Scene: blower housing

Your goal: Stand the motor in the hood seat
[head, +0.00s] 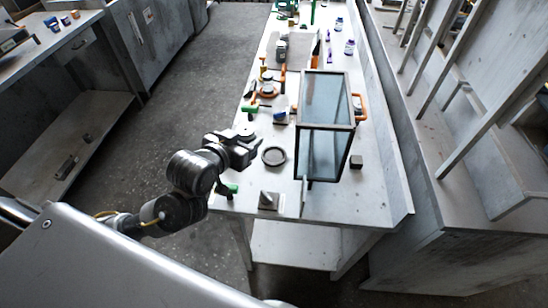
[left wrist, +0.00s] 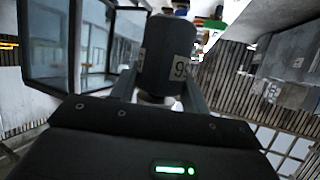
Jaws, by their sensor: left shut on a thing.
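The motor (left wrist: 167,55), a dark grey cylinder with a white number label, is between the fingers of my left gripper in the left wrist view. My left gripper (head: 250,149) is shut on it, above the table's left edge in the head view, left of the hood. The hood (head: 325,112) is a dark-framed box with glass panes and an orange handle on its right; it also shows in the left wrist view (left wrist: 68,48). A dark round ring (head: 273,156) lies on the table between my gripper and the hood; I cannot tell whether it is the seat. My right gripper is out of view.
The long white table (head: 345,195) has a small metal block on a plate (head: 268,200) at its front and a dark cube (head: 356,161) right of the hood. Tools and bottles (head: 349,47) crowd the far part. A raised edge runs along the right side.

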